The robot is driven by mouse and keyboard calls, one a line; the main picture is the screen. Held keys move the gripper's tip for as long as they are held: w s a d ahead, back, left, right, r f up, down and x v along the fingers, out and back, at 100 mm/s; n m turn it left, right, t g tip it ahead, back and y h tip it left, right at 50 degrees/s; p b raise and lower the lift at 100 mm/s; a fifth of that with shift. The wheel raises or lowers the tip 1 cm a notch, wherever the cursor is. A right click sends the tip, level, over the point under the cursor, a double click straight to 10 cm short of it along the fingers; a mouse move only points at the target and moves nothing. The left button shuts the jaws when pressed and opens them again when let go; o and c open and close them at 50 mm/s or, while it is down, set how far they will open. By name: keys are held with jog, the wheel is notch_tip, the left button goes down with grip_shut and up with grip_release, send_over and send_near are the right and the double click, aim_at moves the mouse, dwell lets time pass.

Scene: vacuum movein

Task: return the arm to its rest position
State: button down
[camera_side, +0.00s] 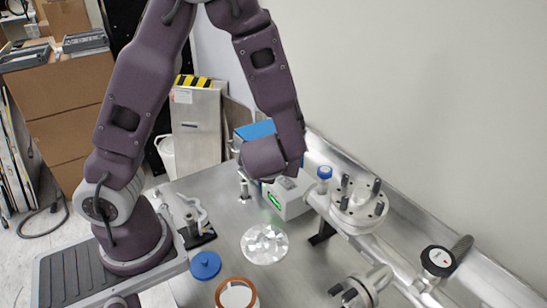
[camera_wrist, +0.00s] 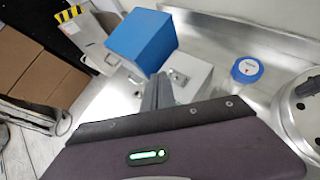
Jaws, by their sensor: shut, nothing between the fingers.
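My arm is raised above the metal table (camera_side: 215,225), bent at the elbow, with its purple wrist over the back part of the table in the side view. My gripper (camera_wrist: 157,92) shows in the wrist view as two dark grey fingers, shut together with nothing between them. The fingers point toward a blue box (camera_wrist: 140,40) and a white box (camera_wrist: 188,72). In the side view the wrist hides most of the fingers and part of the blue box (camera_side: 256,130). I cannot tell how far the fingertips are from the boxes.
A metal tube with a bolted flange (camera_side: 358,208) and a gauge (camera_side: 437,261) runs along the right. A shiny foil disc (camera_side: 264,244), blue lid (camera_side: 205,265), copper-coloured ring (camera_side: 220,293) and clamp (camera_side: 195,220) are on the table.

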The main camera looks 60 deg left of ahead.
jog(key=shift+s+d+r, duration=0.15)
jog(key=shift+s+r, duration=0.15)
jog(key=shift+r, duration=0.15)
jog(key=shift+s+d+r, duration=0.15)
jog(key=shift+s+r, duration=0.1)
jog(key=shift+r, duration=0.2)
jog(key=s+a+r+n+g+h, duration=0.1)
jog(key=s+r+n+g+h, duration=0.4)
jog(key=s+n, duration=0.9)
jog(key=s+d+r+n+t+h, duration=0.2)
jog(key=d+r+n, duration=0.4)
jog(key=n, duration=0.7)
jog(key=d+t+h, duration=0.1)
jog(key=d+t, duration=0.1)
jog(key=shift+s+d+r+n, duration=0.15)
jog(key=shift+d+r+n, duration=0.15)
